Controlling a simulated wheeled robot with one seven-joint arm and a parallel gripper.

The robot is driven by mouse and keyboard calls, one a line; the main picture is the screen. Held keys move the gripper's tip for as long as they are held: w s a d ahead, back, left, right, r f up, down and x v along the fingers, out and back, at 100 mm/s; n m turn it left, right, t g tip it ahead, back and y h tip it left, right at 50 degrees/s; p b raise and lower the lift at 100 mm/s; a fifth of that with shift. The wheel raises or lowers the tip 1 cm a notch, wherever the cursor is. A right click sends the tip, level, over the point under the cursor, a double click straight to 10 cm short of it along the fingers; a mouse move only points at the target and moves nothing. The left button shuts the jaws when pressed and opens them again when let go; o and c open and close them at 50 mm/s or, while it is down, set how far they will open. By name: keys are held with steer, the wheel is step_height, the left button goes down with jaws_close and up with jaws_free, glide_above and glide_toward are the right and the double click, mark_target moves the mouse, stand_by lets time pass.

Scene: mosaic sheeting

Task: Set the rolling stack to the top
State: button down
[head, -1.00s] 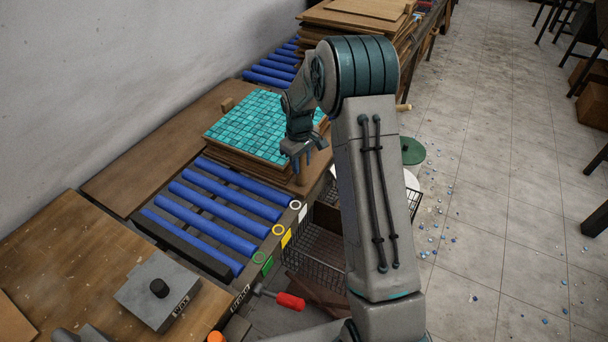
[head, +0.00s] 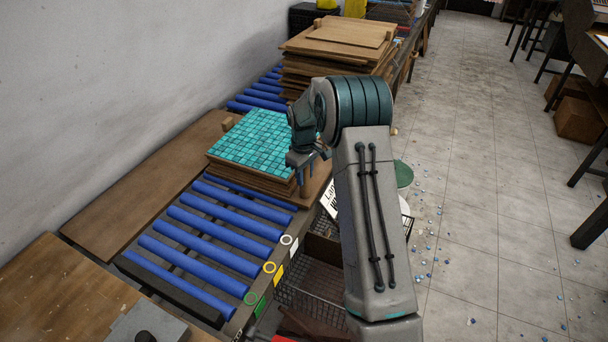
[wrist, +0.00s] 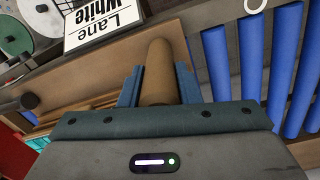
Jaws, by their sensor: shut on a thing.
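The rolling stack is a pile of brown boards (head: 250,180) topped by a teal mosaic sheet (head: 252,138). It sits on blue rollers (head: 213,228), which also show at right in the wrist view (wrist: 250,55). My gripper (head: 308,182) is at the stack's near right corner. In the wrist view my gripper (wrist: 158,88) is shut on an upright wooden peg handle (wrist: 160,65), one finger on each side. The handle rises from a wooden board. The peg is mostly hidden by my gripper in the head view.
A taller stack of boards (head: 335,45) stands beyond, with blue rollers (head: 262,95) between. A plank (head: 150,180) lies along the wall.

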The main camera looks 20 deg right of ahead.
steer(key=c, duration=1.1)
jaws_free()
steer(key=shift+d, duration=0.2)
steer(key=shift+o, duration=0.2)
steer(key=shift+a, duration=0.2)
steer(key=shift+r, duration=0.1)
step_height(320, 180, up, 14)
steer(key=shift+s+a+f+b, duration=0.15)
steer(key=shift+b, duration=0.4)
